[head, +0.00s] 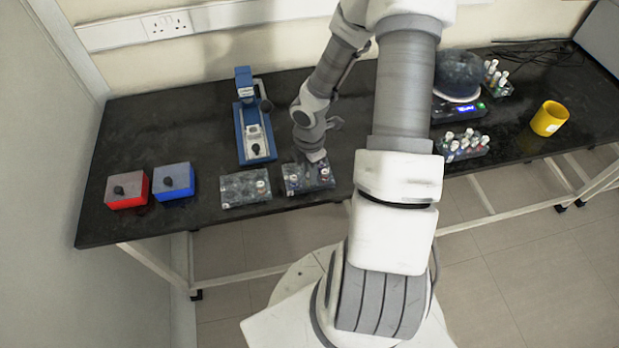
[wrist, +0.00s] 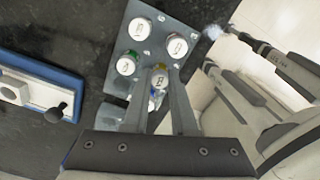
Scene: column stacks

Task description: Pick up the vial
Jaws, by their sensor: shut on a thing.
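In the wrist view my gripper (wrist: 160,86) is shut on a white-capped vial (wrist: 160,77) with a yellowish band below its cap. The vial is between the two fingers at the lower end of a grey rack (wrist: 151,20). Several other white-capped vials (wrist: 139,29) stand in the same rack around it, one with a green band. In the head view my gripper (head: 315,157) is over the right one of two front racks (head: 318,189) and hides part of it. I cannot tell whether the held vial is clear of its hole.
A second rack (head: 238,190) stands left of mine, with red (head: 127,191) and blue (head: 174,184) boxes farther left. A blue device (head: 254,135) stands behind. A vial rack (head: 462,147), a domed device (head: 458,75) and a yellow cup (head: 549,118) are to the right.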

